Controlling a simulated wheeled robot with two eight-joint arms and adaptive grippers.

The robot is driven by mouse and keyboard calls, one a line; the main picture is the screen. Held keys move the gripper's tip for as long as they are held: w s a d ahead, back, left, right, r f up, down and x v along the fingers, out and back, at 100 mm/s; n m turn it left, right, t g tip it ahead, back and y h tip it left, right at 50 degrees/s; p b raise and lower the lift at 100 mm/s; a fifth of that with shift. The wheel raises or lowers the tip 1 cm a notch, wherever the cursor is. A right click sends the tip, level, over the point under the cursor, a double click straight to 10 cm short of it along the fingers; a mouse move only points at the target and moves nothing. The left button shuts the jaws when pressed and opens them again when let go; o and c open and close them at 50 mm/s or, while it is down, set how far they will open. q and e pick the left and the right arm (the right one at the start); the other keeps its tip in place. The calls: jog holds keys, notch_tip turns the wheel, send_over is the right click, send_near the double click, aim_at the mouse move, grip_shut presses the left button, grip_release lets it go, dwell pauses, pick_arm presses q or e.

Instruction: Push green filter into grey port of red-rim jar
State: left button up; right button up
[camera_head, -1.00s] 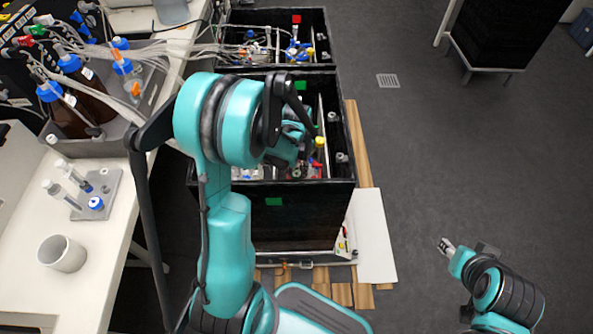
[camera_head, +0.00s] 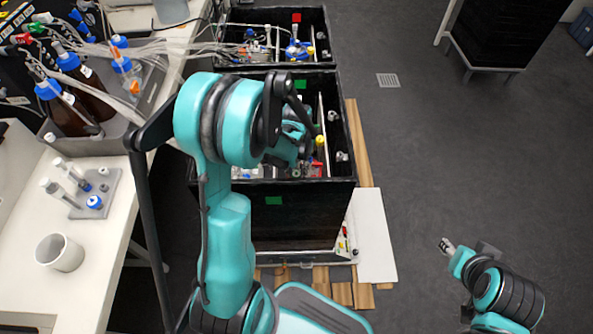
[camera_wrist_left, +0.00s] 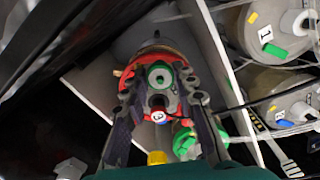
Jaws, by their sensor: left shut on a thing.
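My left gripper (camera_wrist_left: 158,78) points down into the black box and is shut on the green filter (camera_wrist_left: 160,74), which shows as a green ring between the fingertips. The red-rim jar (camera_wrist_left: 128,72) lies right behind it, its red rim partly covered by the fingers. The grey port is not clearly visible, so I cannot tell whether the filter touches it. A round part marked 3 (camera_wrist_left: 159,117) shows between the fingers. In the head view my left gripper (camera_head: 292,148) is mostly hidden by its own wrist. My right gripper (camera_head: 447,246) hangs over the floor, far from the box.
The black box (camera_head: 265,215) has high walls around the jars. Jars marked 1 (camera_wrist_left: 265,34) and 2 (camera_wrist_left: 283,112) stand at the right in the wrist view, with tubes near. A yellow cap (camera_wrist_left: 157,157) is close to the fingers. A white bench (camera_head: 110,235) is at left.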

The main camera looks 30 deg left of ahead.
aim_at(297, 174)
pick_arm(q)
jog(key=shift+f, duration=0.3)
jog(key=o, duration=0.8)
notch_tip(297, 174, up, 12)
dwell(0.4)
